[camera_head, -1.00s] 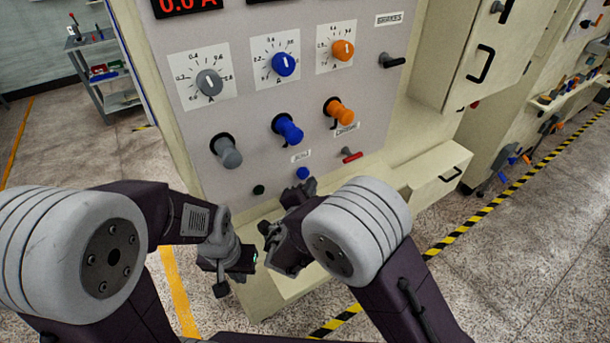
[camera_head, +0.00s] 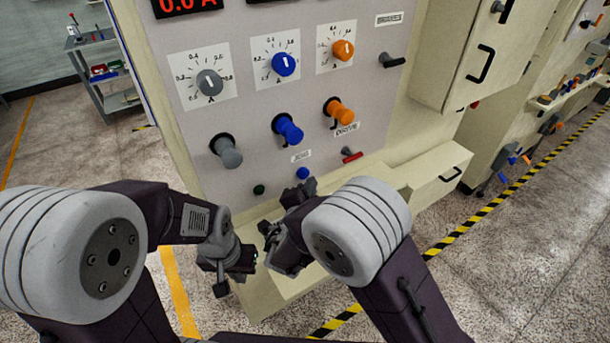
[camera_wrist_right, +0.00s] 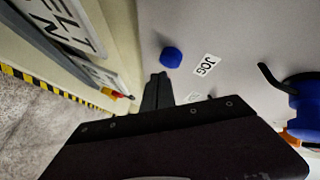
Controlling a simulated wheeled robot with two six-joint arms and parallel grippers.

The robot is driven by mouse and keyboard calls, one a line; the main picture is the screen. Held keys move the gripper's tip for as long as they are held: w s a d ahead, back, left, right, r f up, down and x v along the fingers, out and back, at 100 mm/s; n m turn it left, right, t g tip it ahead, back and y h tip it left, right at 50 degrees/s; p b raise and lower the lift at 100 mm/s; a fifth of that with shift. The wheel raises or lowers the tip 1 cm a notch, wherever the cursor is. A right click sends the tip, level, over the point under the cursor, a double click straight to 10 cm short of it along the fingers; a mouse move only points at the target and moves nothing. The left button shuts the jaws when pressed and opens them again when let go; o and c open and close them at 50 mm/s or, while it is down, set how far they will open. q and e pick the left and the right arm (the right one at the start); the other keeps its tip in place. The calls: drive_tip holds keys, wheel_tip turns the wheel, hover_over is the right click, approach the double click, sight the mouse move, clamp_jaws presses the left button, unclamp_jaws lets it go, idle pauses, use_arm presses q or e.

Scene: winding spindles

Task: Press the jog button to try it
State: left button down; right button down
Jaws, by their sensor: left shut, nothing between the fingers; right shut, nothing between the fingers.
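The blue jog button (camera_head: 303,173) sits low on the grey panel, below the JOG label (camera_head: 301,156). In the right wrist view the button (camera_wrist_right: 171,57) is beside the JOG label (camera_wrist_right: 206,65), just past the fingertips. My right gripper (camera_head: 309,184) is shut and empty, with its tips close below the button; I cannot tell whether they touch it. My left gripper (camera_head: 250,258) is shut and empty, low and left, away from the button.
A dark green button (camera_head: 259,190) is left of the jog button. A red-handled DRIVE switch (camera_head: 352,156) is to the right. Grey (camera_head: 228,152), blue (camera_head: 290,130) and orange (camera_head: 340,112) handles project above. A cream ledge (camera_head: 285,281) lies under the panel.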

drive_tip(key=shift+w+a+p, duration=0.25)
drive_tip(key=shift+w+p, duration=0.1)
drive_tip(key=shift+w+a+p, duration=0.25)
drive_tip(key=shift+w+p, duration=0.05)
drive_tip(key=shift+w, duration=0.1)
idle(0.8)
drive_tip(key=shift+s, duration=0.15)
idle(0.3)
drive_tip(key=shift+s+d, duration=0.5)
drive_tip(key=shift+s, duration=0.1)
drive_tip(key=s+d, duration=0.1)
drive_tip(key=s, duration=0.1)
drive_tip(key=s+d, duration=0.2)
drive_tip(key=shift+p, duration=0.4)
